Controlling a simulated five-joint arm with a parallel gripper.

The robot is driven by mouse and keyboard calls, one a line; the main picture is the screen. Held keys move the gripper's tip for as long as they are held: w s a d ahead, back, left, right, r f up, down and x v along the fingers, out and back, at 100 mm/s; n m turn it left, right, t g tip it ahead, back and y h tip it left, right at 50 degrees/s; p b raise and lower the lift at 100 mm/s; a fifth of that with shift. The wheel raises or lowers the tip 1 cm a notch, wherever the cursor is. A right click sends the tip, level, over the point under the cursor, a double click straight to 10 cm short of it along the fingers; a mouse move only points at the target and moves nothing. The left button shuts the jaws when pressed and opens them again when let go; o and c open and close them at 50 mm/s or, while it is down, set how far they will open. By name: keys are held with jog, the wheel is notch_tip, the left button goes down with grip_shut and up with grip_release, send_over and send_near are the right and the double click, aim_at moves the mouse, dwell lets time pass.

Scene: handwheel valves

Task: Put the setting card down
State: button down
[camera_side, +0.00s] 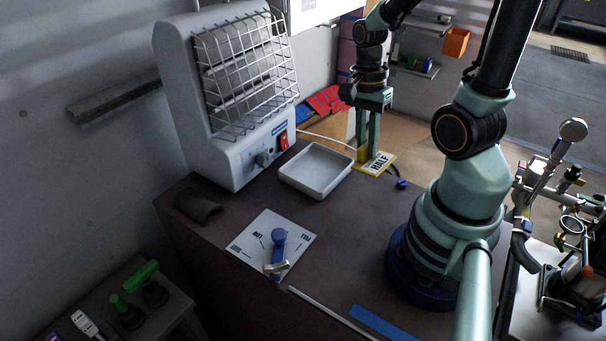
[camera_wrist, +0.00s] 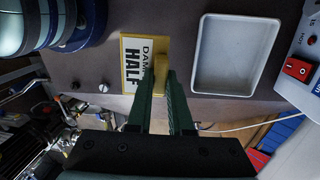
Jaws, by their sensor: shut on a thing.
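The setting card (camera_side: 380,162) is a white card with a yellow border, a yellow upright grip and the word HALF. It is level and at or just above the table (camera_side: 340,230) near its back edge. I cannot tell if it touches the table. My gripper (camera_side: 366,150) points down and is shut on the yellow grip. In the wrist view, the card (camera_wrist: 130,75) lies left of my gripper's fingertips (camera_wrist: 165,80), and the top line of its print is partly hidden.
A white tray (camera_side: 309,186) stands just left of the card. A grey heater (camera_side: 215,150) with a red switch (camera_side: 284,140) stands behind the tray. A blue-handled valve (camera_side: 279,238) sits on a white plate at the front. The table between is mostly clear.

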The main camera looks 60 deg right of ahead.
notch_tip(320, 180, up, 8)
jog(key=shift+r, duration=0.5)
jog(key=shift+w+r+n, duration=0.2)
jog(key=shift+n, duration=0.1)
jog(key=n, duration=1.6)
send_over(309, 175)
jog(key=shift+t+h, duration=0.3)
notch_tip(309, 175, down, 19)
jog(key=shift+w+f, duration=0.1)
jog(key=shift+f, duration=0.1)
jog(key=c, duration=0.8)
grip_release()
